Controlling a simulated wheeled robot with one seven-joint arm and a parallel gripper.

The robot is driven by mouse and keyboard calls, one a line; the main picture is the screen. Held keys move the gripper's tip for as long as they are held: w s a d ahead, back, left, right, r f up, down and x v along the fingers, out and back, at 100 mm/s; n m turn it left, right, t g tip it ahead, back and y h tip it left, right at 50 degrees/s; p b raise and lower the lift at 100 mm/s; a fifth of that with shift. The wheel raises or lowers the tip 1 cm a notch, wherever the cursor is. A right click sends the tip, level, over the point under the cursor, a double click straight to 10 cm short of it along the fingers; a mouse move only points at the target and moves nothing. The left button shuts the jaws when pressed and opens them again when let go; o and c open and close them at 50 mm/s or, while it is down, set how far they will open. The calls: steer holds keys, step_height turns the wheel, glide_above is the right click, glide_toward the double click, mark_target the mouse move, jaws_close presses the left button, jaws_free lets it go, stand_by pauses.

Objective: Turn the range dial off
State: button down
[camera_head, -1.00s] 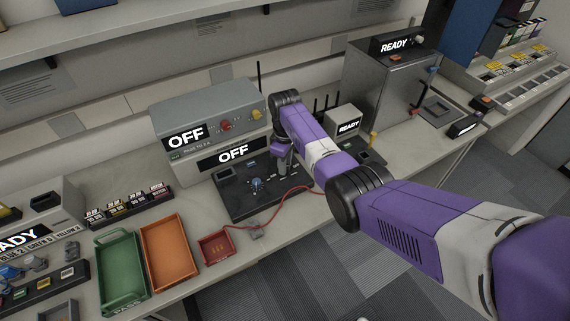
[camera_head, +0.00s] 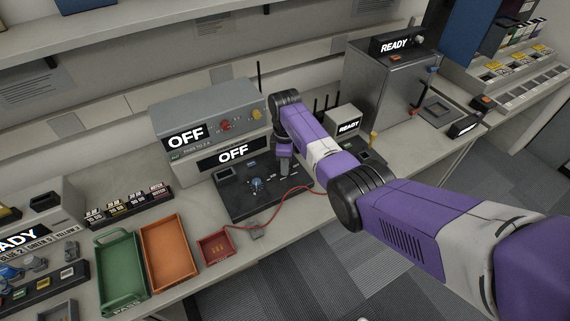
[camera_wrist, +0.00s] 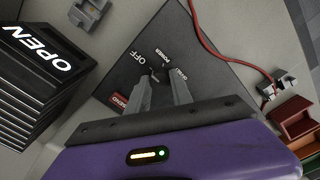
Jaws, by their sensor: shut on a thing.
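A black control panel (camera_head: 235,195) lies on the bench in front of a grey unit (camera_head: 210,110) with two lit signs reading OFF. In the wrist view my gripper (camera_wrist: 165,80) points down at the panel (camera_wrist: 200,60), near white labels reading OFF and POWER. Its fingers are shut on a small control of the panel, mostly hidden between them. I cannot tell from the labels whether it is the range dial, or how it is turned.
Orange (camera_head: 168,280) and green (camera_head: 104,240) trays stand to the left. A black ribbed box reading OPEN (camera_wrist: 38,50) shows in the wrist view.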

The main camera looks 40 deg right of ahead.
steer(key=c, duration=1.1)
jaws_free()
steer(key=shift+r, duration=3.9)
